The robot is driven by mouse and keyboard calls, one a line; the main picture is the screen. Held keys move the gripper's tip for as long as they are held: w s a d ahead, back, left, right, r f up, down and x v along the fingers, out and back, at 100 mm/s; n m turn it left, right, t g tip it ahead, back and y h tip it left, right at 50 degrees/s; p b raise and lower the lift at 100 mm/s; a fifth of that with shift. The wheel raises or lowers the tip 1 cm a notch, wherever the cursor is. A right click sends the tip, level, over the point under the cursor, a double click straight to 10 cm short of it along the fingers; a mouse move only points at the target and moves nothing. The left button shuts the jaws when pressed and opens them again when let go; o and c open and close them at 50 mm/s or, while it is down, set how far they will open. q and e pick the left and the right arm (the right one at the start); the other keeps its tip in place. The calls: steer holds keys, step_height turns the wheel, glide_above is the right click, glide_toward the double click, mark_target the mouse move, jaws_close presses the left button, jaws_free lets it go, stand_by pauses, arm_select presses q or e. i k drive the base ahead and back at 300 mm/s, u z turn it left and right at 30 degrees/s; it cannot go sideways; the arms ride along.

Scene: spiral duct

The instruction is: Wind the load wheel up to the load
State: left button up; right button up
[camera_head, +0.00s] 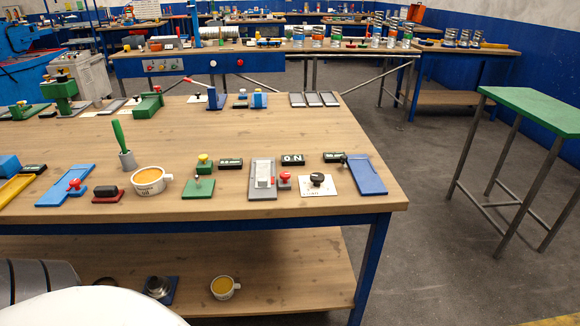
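I cannot tell which thing is the load wheel or the load. On the near wooden bench (230,120) are several small devices with knobs. A black knob (317,179) sits on a white plate with markings too small to read. A red knob (284,177) stands just left of it, beside a grey panel (263,190). Another red knob (75,184) stands on a blue plate at the left. Neither of my grippers is in view.
A yellow-filled cup (149,181) stands near the bench's front edge; another (223,287) is on the lower shelf. A green-topped stand (536,108) is at the right, with clear floor (430,215) between. Ribbed grey cylinders (40,279) lie at the lower left. More benches stand behind.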

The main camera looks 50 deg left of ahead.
mark_target(317, 179)
steer(key=u, duration=1.6)
